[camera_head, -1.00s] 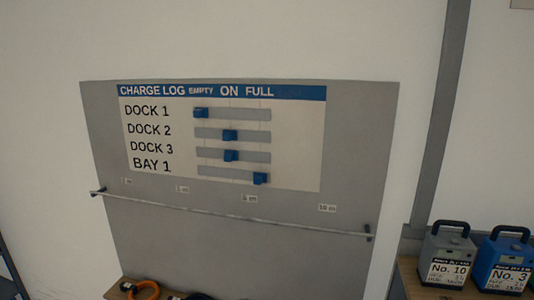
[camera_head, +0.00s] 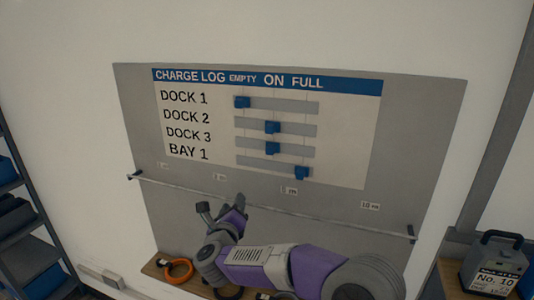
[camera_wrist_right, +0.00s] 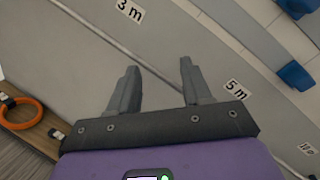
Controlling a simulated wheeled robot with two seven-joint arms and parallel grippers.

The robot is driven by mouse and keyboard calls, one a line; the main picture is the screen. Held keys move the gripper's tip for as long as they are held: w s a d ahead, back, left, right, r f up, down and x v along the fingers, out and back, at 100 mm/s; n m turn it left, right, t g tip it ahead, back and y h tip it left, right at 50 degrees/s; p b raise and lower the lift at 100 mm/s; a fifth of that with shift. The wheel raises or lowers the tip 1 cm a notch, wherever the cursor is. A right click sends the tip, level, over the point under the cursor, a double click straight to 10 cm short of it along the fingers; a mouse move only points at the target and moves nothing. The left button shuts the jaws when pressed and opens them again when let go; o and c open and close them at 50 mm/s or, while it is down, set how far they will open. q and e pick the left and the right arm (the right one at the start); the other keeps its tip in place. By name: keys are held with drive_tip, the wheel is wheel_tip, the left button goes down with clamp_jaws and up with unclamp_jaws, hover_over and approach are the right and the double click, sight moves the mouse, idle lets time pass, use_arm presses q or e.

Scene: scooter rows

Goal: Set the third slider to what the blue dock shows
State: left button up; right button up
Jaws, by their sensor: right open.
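The charge log board (camera_head: 368,150) hangs on the wall in the head view, with several slider rows. The third slider (camera_head: 273,148), in the DOCK 3 row, has its blue knob near the middle of its track, below ON. The DOCK 1 knob (camera_head: 242,102) is at the EMPTY end, the DOCK 2 knob (camera_head: 273,127) is near the middle, and the BAY 1 knob (camera_head: 302,173) is toward FULL. My right gripper (camera_head: 222,206) is open and empty, below the sliders. It also shows in the right wrist view (camera_wrist_right: 160,66). No blue dock can be made out. My left gripper is out of view.
A thin rail (camera_head: 330,213) runs across the lower board, under small length labels. Below is a wooden shelf (camera_head: 152,270) with an orange ring (camera_head: 178,270). A grey No. 10 battery (camera_head: 492,262) stands at right, dark shelving (camera_head: 35,245) at left.

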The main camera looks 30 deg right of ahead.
sight(269, 151)
drive_tip(key=s+d+r+m+g+h+p, duration=0.1)
drive_tip(key=s+d+r+m+h, duration=0.1)
drive_tip(key=s+r+m, duration=0.35)
drive_tip(key=s+d+r+m+g+h, duration=0.2)
drive_tip(key=r+m, duration=0.4)
drive_tip(key=r, duration=0.3)
drive_tip(key=p+x, duration=0.2)
drive_tip(key=x, duration=0.5)
drive_tip(key=shift+w+d+r, duration=0.1)
drive_tip(key=shift+w+r, duration=0.1)
drive_tip(key=shift+w, duration=0.1)
clamp_jaws()
